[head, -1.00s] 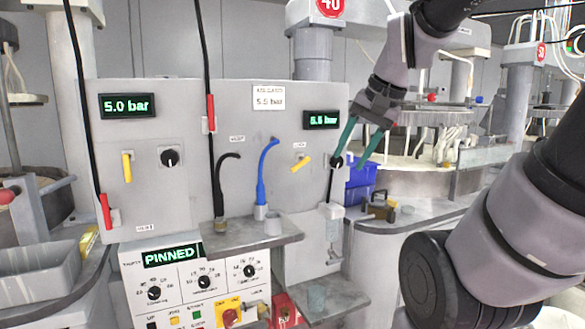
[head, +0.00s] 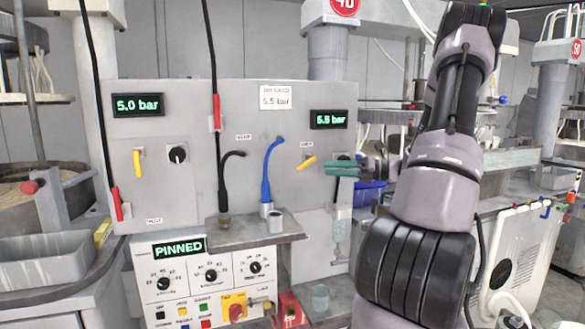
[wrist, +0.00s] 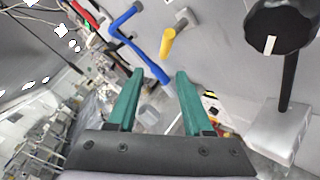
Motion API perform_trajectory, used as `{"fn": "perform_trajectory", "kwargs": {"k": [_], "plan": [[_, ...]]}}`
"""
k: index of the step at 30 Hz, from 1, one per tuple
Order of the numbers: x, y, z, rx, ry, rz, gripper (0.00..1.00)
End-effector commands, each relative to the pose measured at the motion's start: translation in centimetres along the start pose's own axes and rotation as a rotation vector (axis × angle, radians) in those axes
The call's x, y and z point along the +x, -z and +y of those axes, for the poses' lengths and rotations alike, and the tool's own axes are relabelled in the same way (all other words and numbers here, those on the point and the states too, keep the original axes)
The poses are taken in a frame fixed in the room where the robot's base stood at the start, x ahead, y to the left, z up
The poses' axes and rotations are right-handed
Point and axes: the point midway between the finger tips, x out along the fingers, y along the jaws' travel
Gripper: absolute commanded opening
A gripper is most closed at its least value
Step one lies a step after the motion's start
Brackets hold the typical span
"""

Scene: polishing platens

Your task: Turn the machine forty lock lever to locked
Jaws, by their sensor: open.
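The machine's panel (head: 265,110) stands below a red "40" sign (head: 344,4). A short yellow lever (head: 306,163) sticks out at its right, tilted up to the right in the head view. It also shows in the wrist view (wrist: 167,43), beyond my fingertips. Its small label is too blurred to read, so I cannot confirm it is the lock lever. My gripper (head: 328,169) has green fingers pointing left, just right of this lever and apparently apart from it. In the wrist view my gripper (wrist: 159,73) is open, with nothing between the fingers.
A blue curved spout (head: 267,175) and a black one (head: 224,180) rise left of the lever. A black knob (wrist: 280,28) is close on the right in the wrist view. A second yellow lever (head: 137,163) is on the panel's left. A shelf (head: 240,235) juts out below.

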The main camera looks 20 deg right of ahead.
Motion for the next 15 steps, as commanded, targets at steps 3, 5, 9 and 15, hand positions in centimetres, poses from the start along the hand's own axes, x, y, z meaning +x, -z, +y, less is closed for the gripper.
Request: {"fn": "perform_trajectory", "kwargs": {"k": [3,5,9,15], "plan": [[-0.7,-0.5,-0.9,0.046,-0.004,-0.055,0.51],[-0.5,-0.6,-1.0,0.053,-0.005,-0.061,0.51],[1.4,-0.7,-0.9,0.052,-0.007,-0.058,0.51],[5.2,-0.9,-0.9,0.050,-0.007,-0.057,0.51]]}}
